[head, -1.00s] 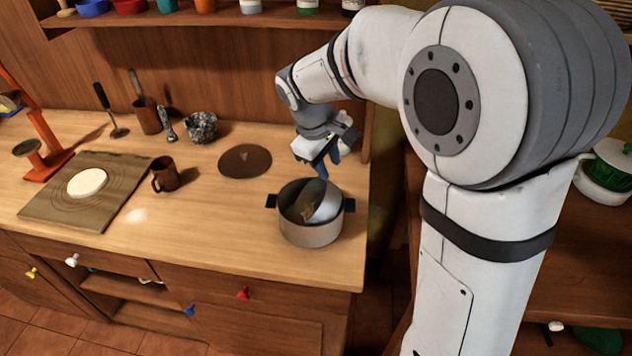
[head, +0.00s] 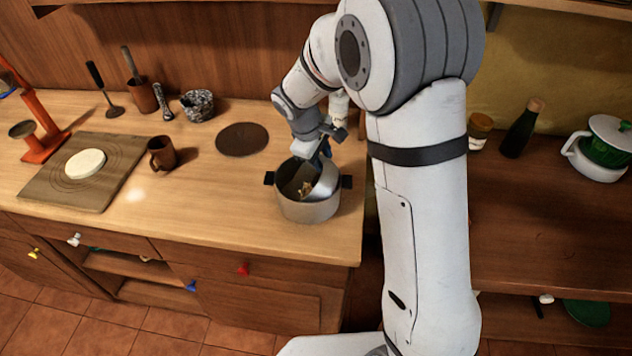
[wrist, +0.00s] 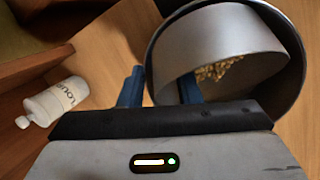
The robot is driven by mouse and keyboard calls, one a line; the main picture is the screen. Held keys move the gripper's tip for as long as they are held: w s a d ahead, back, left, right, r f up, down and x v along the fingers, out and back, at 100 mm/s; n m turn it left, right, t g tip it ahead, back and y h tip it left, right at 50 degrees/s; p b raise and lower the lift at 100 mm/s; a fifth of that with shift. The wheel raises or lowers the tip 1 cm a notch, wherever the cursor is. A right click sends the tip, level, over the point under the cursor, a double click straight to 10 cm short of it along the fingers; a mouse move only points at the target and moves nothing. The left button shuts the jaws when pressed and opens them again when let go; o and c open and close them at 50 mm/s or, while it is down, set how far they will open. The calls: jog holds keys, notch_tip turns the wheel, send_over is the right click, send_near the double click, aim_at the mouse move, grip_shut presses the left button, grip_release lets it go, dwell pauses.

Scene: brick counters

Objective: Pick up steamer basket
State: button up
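The steamer basket (head: 325,183) is a light grey metal cylinder tilted inside a grey pot (head: 308,210) with dark side handles, near the counter's right end. Yellowish bits (wrist: 218,70) show beside its wall in the wrist view, where the basket (wrist: 225,42) fills much of the pot (wrist: 297,88). My gripper (head: 322,160) points down at the pot's far right side. In the wrist view my gripper (wrist: 160,88) is open. Its left blue finger is outside the pot rim and its right one is over the pot, by the basket wall. Contact cannot be told.
A white labelled bottle (wrist: 57,100) lies to the left in the wrist view. A dark round mat (head: 242,139), brown mug (head: 162,154) and board (head: 112,178) with a pale disc sit left of the pot. Bare counter lies in front of the mug.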

jog(key=shift+c, duration=0.4)
grip_shut()
